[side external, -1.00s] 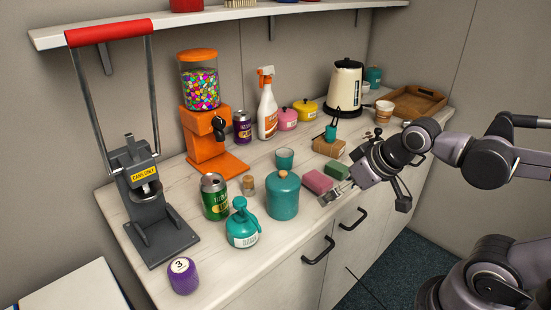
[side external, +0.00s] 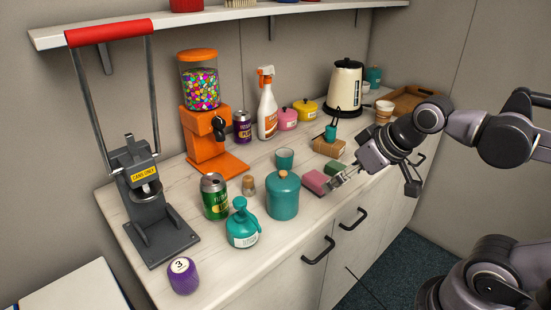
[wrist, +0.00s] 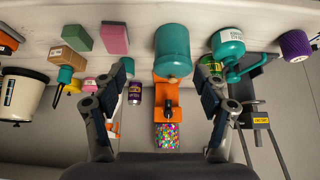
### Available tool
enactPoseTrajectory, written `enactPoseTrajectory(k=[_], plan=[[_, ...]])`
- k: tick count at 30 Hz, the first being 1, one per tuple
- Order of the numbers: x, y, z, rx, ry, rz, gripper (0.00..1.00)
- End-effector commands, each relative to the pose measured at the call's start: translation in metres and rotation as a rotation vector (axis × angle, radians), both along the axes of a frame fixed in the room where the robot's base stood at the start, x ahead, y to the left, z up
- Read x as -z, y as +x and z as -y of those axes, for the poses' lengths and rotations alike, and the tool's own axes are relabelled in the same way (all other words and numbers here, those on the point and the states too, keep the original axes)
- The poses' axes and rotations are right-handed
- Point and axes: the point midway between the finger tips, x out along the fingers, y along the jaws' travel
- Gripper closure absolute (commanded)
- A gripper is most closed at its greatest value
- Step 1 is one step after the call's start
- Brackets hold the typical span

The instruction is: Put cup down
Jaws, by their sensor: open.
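A small teal cup (side external: 284,158) stands upright on the pale counter, behind the lidded teal canister (side external: 282,198). A striped paper cup (side external: 384,111) stands farther back, beside the kettle. My gripper (side external: 342,179) is over the counter's front edge near the pink block (side external: 316,182) and green block (side external: 336,169). In the wrist view my gripper (wrist: 165,82) has its two fingers wide apart with nothing held between them. The teal canister (wrist: 173,50) shows ahead of the fingers there.
A can crusher (side external: 150,200) and orange candy dispenser (side external: 205,135) stand farther left. A brown box (side external: 328,147) and kettle (side external: 345,87) stand toward the right.

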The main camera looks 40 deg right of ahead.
Motion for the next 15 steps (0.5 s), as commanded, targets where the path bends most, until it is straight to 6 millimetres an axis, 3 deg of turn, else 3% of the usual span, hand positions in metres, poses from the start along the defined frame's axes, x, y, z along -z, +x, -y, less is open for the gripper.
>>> enactPoseTrajectory(k=[15], plan=[[-0.009,0.06,0.0,0.513,0.524,0.05,0.28]])
